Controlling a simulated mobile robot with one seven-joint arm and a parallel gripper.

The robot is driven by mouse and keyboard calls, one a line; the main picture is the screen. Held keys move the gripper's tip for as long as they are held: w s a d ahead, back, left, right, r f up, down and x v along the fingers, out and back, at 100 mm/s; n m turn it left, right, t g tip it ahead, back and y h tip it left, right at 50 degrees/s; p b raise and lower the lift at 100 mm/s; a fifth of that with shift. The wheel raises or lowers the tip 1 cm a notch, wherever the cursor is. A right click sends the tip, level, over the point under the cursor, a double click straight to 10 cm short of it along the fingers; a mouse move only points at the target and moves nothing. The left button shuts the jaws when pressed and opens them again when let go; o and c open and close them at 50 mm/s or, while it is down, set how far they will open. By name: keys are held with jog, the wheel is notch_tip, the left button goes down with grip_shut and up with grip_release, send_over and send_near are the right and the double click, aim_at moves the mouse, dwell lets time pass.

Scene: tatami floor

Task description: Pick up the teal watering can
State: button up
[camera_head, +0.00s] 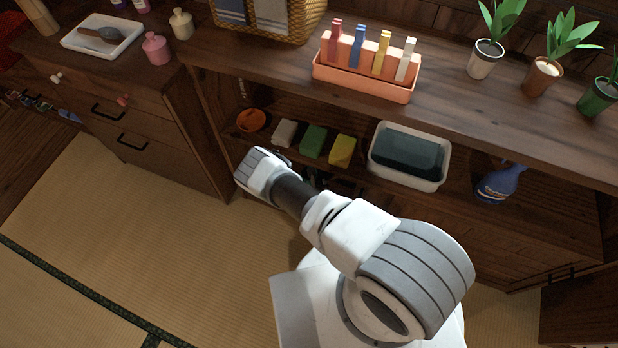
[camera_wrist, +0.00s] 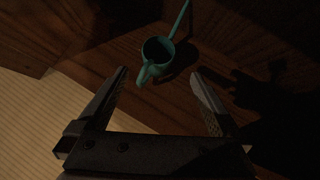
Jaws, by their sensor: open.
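The teal watering can (camera_wrist: 158,53) shows in the wrist view, near the top middle, on a dark wooden surface. Its round opening faces the camera, and a long thin spout runs up to the right. A handle-like part points down toward my gripper. My gripper (camera_wrist: 162,80) is open, with one finger on each side of the picture and nothing held between them. The can lies just beyond the fingertips, roughly between their lines; I cannot tell the exact gap. In the head view my arm reaches to the shelf unit, and the can and my fingers are hidden there.
The shelf above the can's dark area holds an orange bowl (camera_head: 251,120), sponges (camera_head: 313,141), a white basin (camera_head: 378,171) and a blue spray bottle (camera_head: 501,183). The wooden counter (camera_head: 270,62) overhangs it. Open tatami floor (camera_head: 120,235) lies at the left.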

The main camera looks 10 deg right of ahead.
jog(key=shift+b+x, duration=3.5)
jog(key=shift+x, duration=3.65)
jog(key=shift+r, duration=0.1)
jog(key=c, duration=1.4)
jog(key=shift+s+a+r, duration=0.1)
jog(key=shift+r, duration=0.05)
